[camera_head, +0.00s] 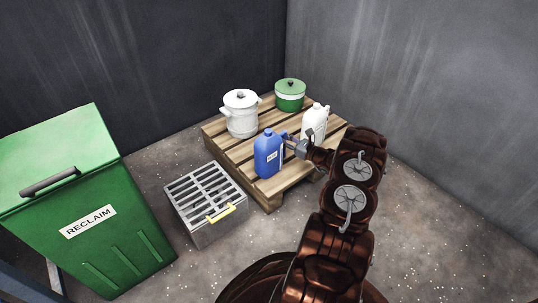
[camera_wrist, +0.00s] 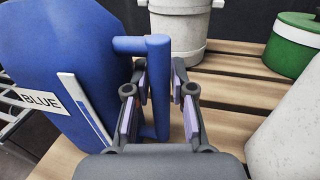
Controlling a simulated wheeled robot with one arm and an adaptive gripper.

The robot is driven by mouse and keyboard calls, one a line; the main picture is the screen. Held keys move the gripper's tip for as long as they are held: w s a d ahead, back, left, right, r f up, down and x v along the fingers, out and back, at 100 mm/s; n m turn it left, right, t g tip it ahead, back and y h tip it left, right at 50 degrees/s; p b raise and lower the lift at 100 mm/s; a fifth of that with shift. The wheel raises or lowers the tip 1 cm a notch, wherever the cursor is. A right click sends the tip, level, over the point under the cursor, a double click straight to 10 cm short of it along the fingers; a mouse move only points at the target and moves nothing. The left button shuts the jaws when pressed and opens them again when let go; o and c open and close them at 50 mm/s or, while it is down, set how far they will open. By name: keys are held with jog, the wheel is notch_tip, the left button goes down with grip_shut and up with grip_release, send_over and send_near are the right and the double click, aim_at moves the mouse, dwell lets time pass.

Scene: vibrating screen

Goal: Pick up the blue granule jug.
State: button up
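The blue granule jug (camera_head: 267,156) stands upright near the front edge of a wooden pallet, to the left of my gripper (camera_head: 291,146). In the wrist view the jug (camera_wrist: 62,70) fills the left side, with a white label reading BLUE. Its upright handle (camera_wrist: 159,90) lies between the two fingers of my gripper (camera_wrist: 159,100). The fingers are open, one on each side of the handle, and a gap shows between the handle and the right pad. The lower end of the handle is partly hidden by my gripper body.
The pallet (camera_head: 226,147) also holds a white lidded pot (camera_head: 241,118), a green pot (camera_head: 290,97) and a white jug (camera_head: 314,121) close behind my gripper. A grey grated box (camera_head: 206,197) and a green RECLAIM bin (camera_head: 100,210) stand left. Walls close the back.

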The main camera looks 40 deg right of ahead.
grip_shut()
dwell(0.5)
